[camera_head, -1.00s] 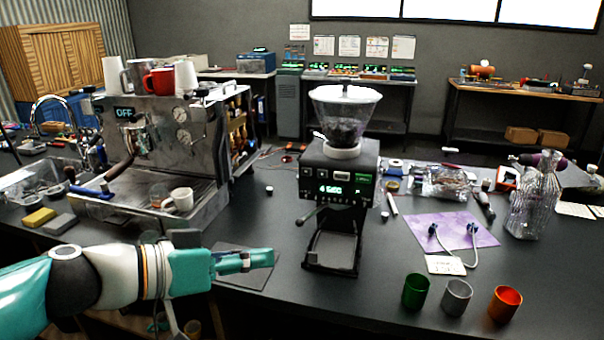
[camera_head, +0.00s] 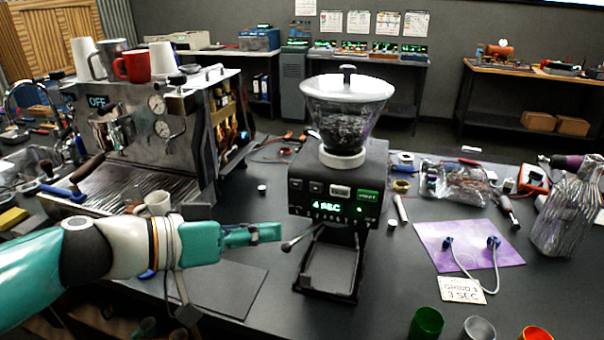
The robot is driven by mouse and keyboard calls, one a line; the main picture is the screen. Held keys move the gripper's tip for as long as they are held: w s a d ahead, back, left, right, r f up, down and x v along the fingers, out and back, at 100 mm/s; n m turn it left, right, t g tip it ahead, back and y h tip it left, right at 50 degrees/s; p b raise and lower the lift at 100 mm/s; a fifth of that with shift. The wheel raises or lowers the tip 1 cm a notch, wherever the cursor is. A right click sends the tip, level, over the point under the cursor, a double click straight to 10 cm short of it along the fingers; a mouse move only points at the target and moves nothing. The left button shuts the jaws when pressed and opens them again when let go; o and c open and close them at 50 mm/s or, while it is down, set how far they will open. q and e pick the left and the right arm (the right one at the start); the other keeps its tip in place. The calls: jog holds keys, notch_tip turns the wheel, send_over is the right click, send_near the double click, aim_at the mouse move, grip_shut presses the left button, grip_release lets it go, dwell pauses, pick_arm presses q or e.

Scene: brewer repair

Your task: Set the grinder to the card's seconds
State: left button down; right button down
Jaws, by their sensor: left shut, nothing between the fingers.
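The black grinder (camera_head: 336,190) stands upright mid-counter with a clear hopper (camera_head: 345,105) of dark beans. Its green display (camera_head: 327,206) reads "4 SEC". A row of buttons (camera_head: 340,191) runs above the display, the rightmost one green. The white card (camera_head: 461,290) lies at the front edge of the purple mat and reads "GRIND", then "3 SEC". My left gripper (camera_head: 278,232) is shut and empty, just left of the grinder's front, below the button row and apart from it. My right gripper is not in view.
An espresso machine (camera_head: 150,125) showing "OFF" stands at left, with cups on top. A dark mat (camera_head: 222,288) lies below my left arm. The purple mat (camera_head: 470,243) holds a blue-ended cable. Green (camera_head: 427,322), grey (camera_head: 478,328) and orange (camera_head: 535,333) cups stand at front right.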

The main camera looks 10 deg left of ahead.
aim_at(296, 184)
pick_arm(q)
jog(key=shift+r, duration=0.1)
jog(key=shift+w, duration=0.1)
jog(key=shift+w, duration=0.1)
jog(key=w+p, duration=0.1)
jog(key=w, duration=0.7)
jog(key=shift+w+d+p, duration=0.2)
jog(key=shift+d+p, duration=0.05)
jog(key=shift+p, duration=0.05)
dwell(0.4)
dwell(1.1)
